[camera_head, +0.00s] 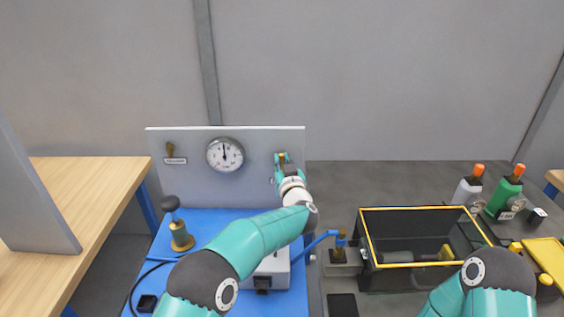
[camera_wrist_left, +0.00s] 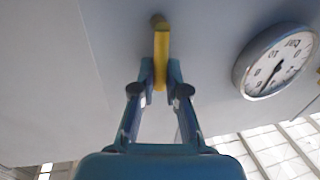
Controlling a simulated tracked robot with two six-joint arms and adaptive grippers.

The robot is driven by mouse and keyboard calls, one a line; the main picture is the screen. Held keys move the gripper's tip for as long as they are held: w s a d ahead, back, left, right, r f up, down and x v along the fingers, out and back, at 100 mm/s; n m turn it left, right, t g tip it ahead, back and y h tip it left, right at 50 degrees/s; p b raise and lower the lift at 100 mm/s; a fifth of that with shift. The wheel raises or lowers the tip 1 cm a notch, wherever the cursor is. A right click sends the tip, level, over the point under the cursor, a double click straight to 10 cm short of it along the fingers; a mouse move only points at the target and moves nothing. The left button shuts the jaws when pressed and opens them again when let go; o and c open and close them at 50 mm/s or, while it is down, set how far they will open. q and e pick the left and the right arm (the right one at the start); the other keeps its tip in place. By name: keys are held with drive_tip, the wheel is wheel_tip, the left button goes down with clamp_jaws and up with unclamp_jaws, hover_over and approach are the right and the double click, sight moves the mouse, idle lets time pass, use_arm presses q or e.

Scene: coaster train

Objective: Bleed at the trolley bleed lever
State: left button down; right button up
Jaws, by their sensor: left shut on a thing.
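A grey upright panel (camera_head: 245,145) stands at the back of the blue trolley top (camera_head: 205,220). It carries a round dial gauge (camera_head: 225,154), with a small brass lever (camera_head: 170,149) above a label at its left. My left gripper (camera_head: 283,160) is at the panel's right end. In the left wrist view my left gripper (camera_wrist_left: 161,78) is shut on a yellow lever (camera_wrist_left: 161,45) that sticks out from the panel; the gauge (camera_wrist_left: 277,62) is beside it, its writing tilted. The label by this lever is mostly hidden. My right gripper is out of view.
A brass post with a dark knob (camera_head: 180,230) and a white box (camera_head: 271,270) are on the trolley top. A wooden table (camera_head: 100,195) is at left.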

sight(266, 169)
use_arm(q)
drive_tip(key=shift+a+n, duration=0.1)
drive_tip(key=shift+n, duration=0.2)
drive_tip(key=n+b, duration=0.1)
drive_tip(key=a+n+b, duration=0.1)
drive_tip(key=n, duration=0.1)
drive_tip(key=a+n+b, duration=0.1)
drive_tip(key=shift+f+n+g, duration=0.25)
drive_tip(key=shift+n+g, duration=0.05)
drive_tip(key=shift+g, duration=0.1)
drive_tip(key=n+b, duration=0.1)
drive_tip(key=a+f+n+h+b, duration=0.1)
drive_tip(key=n, duration=0.1)
drive_tip(key=shift+a+g, duration=0.15)
drive_tip(key=shift+g, duration=0.15)
drive_tip(key=n+b, duration=0.1)
drive_tip(key=a+f+n+h+b, duration=0.1)
drive_tip(key=n+b, duration=0.1)
drive_tip(key=shift+f, duration=0.15)
drive_tip(key=n+b, duration=0.1)
drive_tip(key=f+n+h+b, duration=0.1)
drive_tip(key=n, duration=0.1)
drive_tip(key=f+n+b, duration=0.1)
drive_tip(key=b, duration=0.1)
drive_tip(key=shift+a+n+g, duration=0.25)
drive_tip(key=shift+n+g, duration=0.05)
drive_tip(key=c, duration=1.2)
unclamp_jaws()
drive_tip(key=shift+r, duration=0.1)
